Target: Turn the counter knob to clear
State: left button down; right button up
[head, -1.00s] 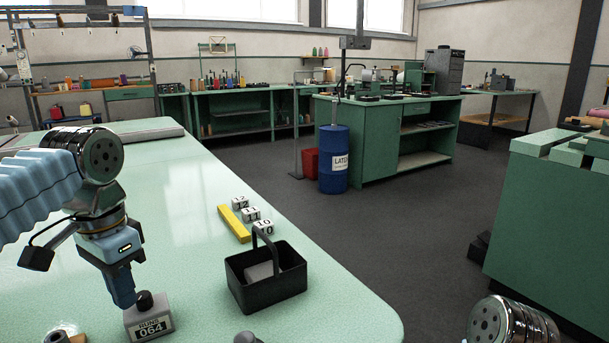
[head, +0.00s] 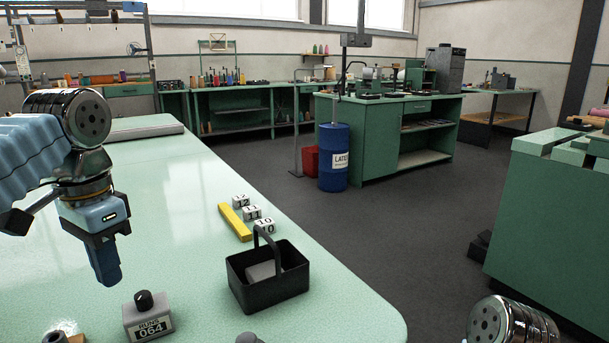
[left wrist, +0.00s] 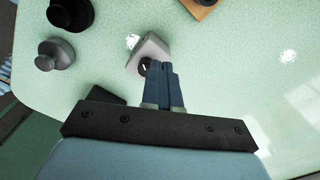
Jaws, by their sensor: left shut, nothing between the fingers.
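The counter (head: 148,322) is a small grey box on the pale green table, with a label plate reading 064. Its black knob (head: 144,300) stands on top. My left gripper (head: 112,280) is shut and empty, pointing down, above and to the left of the knob and apart from it. In the left wrist view the counter (left wrist: 153,47) lies just beyond the fingertips (left wrist: 160,66). The knob (left wrist: 144,66) shows a pale mark and is partly hidden by the fingers. My right gripper is out of view; only part of my right arm shows at the lower right.
A black basket (head: 268,287) with a handle and a grey item inside stands right of the counter. White number blocks (head: 251,213) and a yellow bar (head: 234,222) lie behind it. Dark round-topped objects (left wrist: 57,52) show in the left wrist view. The table's left middle is clear.

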aim_at(144, 300)
pick_arm(q)
jog(key=shift+r, duration=0.55)
jog(key=shift+s, duration=0.15)
jog(key=f+b, duration=0.1)
jog(key=f, duration=0.1)
jog(key=d+f+t+h+b, duration=0.1)
jog(key=f, duration=0.1)
jog(key=s+d+f+t+b, duration=0.1)
jog(key=f, duration=0.1)
jog(key=shift+s+d+b, duration=0.1)
jog(key=shift+d+b, duration=0.05)
jog(key=shift+b, duration=0.15)
